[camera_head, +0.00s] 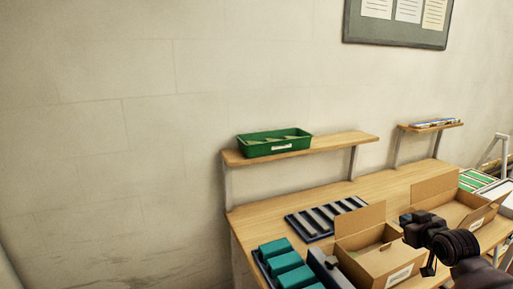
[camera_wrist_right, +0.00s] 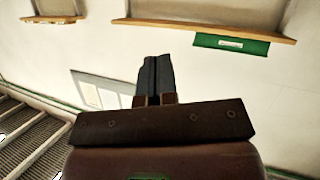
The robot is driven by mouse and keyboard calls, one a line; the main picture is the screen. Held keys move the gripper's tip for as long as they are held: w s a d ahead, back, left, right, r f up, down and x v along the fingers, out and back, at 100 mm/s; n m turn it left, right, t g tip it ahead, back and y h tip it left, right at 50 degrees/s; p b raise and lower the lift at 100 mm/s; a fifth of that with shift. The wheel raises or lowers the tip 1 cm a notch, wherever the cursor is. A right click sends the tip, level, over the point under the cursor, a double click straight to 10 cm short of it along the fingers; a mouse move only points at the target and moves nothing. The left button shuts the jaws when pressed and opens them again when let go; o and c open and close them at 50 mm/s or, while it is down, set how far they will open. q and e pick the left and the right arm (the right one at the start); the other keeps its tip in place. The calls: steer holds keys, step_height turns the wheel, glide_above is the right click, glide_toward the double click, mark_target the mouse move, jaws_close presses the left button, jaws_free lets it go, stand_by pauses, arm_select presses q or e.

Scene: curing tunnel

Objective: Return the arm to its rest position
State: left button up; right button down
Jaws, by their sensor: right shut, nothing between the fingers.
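My right arm comes in from the lower right in the head view. Its dark gripper (camera_head: 405,218) is above the workbench, in front of the open cardboard boxes as seen from the head. In the right wrist view the two fingers (camera_wrist_right: 154,78) are together, with nothing between them. The head view is too small to show the fingers clearly. My left gripper is in neither view.
The wooden workbench (camera_head: 285,222) holds an open cardboard box (camera_head: 385,268), a second box (camera_head: 440,212), a slotted dark tray (camera_head: 322,220) and teal blocks (camera_head: 285,262). A green bin (camera_head: 273,144) sits on the raised shelf (camera_head: 340,143). The wall at left is bare.

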steer(key=s+a+f+g, duration=0.1)
steer(key=s+a+f, duration=0.3)
steer(key=s+f, duration=0.5)
steer(key=s+a+f+m+b, duration=0.1)
steer(key=s+a+f, duration=0.4)
steer(key=s+f, duration=0.4)
steer(key=s+a+f+m+g, duration=0.1)
steer(key=s+a+f, duration=0.3)
steer(key=s+f, duration=0.5)
steer(key=s, duration=0.7)
steer(key=shift+a+f+g+h, duration=0.25)
steer(key=shift+g+h, duration=0.05)
